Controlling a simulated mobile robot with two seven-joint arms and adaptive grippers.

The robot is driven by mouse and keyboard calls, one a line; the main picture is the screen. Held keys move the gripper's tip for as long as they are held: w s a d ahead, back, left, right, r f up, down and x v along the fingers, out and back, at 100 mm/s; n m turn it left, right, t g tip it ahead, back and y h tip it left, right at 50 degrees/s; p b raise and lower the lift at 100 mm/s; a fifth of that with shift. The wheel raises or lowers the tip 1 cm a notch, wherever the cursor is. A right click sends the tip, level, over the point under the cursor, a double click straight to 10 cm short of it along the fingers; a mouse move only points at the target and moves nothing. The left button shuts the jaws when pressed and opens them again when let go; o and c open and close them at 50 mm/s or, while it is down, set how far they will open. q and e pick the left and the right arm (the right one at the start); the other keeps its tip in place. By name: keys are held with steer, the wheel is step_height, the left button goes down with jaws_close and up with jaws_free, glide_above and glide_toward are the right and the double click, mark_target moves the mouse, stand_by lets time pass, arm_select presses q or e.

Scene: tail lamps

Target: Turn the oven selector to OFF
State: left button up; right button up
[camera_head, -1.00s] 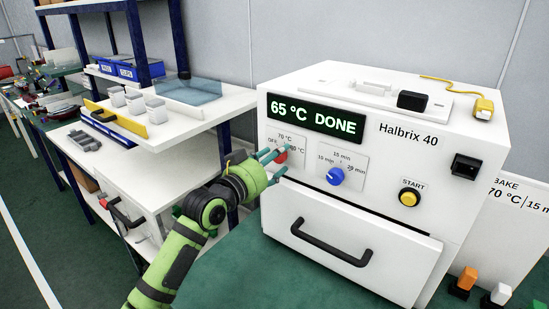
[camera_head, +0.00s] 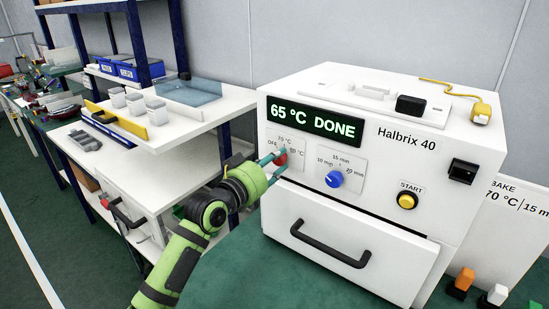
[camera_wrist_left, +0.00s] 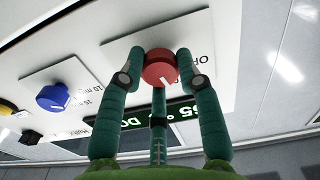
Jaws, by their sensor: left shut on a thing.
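The oven selector is a red round knob (camera_head: 282,160) on the left of the white oven's front, with OFF to its left, 70 °C above and 80 °C to its right. In the left wrist view the red knob (camera_wrist_left: 160,68) shows upside down. Its white pointer line points down and slightly right there, so roughly towards 70 °C, a little to the OFF side. My left gripper (camera_head: 279,160) is shut on the knob, with teal fingers on both sides of it in the left wrist view (camera_wrist_left: 160,70). My right gripper is not in view.
The oven display (camera_head: 315,120) reads 65 °C DONE. A blue timer knob (camera_head: 334,179) and a yellow START button (camera_head: 407,201) are to the right. The drawer handle (camera_head: 330,243) juts out below. A shelf unit (camera_head: 190,122) stands left of the arm.

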arm_select(q)
steer(key=n+p, duration=0.4)
steer(key=n, duration=0.5)
steer(key=shift+n, duration=0.3)
stand_by(0.5)
steer(key=o, duration=1.1)
steer(key=shift+o, duration=0.2)
steer(key=v, duration=1.2)
